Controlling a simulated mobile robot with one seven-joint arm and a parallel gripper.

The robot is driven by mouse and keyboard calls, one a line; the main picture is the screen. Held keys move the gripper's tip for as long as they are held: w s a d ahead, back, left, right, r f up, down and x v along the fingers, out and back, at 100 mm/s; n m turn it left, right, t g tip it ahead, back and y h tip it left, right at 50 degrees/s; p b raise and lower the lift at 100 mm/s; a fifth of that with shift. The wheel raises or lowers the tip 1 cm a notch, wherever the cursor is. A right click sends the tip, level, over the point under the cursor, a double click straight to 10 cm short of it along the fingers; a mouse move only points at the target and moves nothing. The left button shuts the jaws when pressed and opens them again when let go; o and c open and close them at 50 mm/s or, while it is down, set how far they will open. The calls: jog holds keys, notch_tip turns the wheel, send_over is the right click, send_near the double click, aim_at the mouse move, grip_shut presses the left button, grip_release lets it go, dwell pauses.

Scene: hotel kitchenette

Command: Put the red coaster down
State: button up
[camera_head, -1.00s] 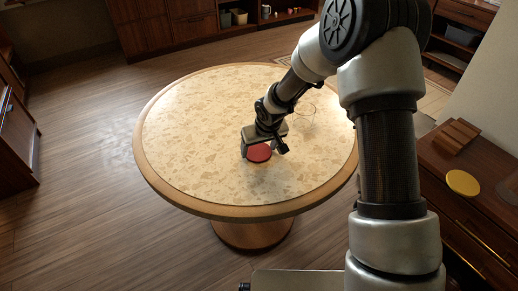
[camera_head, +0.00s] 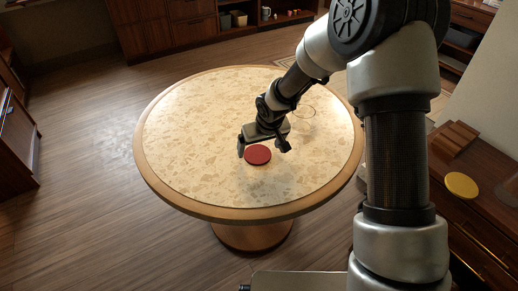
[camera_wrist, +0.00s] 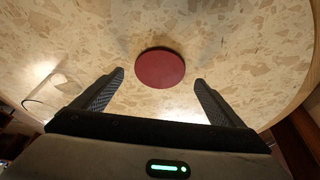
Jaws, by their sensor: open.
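The red coaster (camera_head: 257,155) is a flat round disc lying on the round, stone-patterned table (camera_head: 190,150). In the wrist view the coaster (camera_wrist: 160,68) lies beyond the fingertips, centred between them and touching neither. My gripper (camera_head: 262,148) is open and empty, just above and behind the coaster in the head view. Both fingers show wide apart in the wrist view (camera_wrist: 160,78). The coaster is fully visible in the wrist view.
A clear glass (camera_head: 304,118) stands on the table behind my gripper; it also shows at left in the wrist view (camera_wrist: 42,103). A sideboard at right holds a yellow disc (camera_head: 461,185) and a wooden holder (camera_head: 453,138). The table's left half is clear.

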jog(key=p+v, duration=0.1)
jog(key=v, duration=0.8)
jog(key=shift+p, duration=0.35)
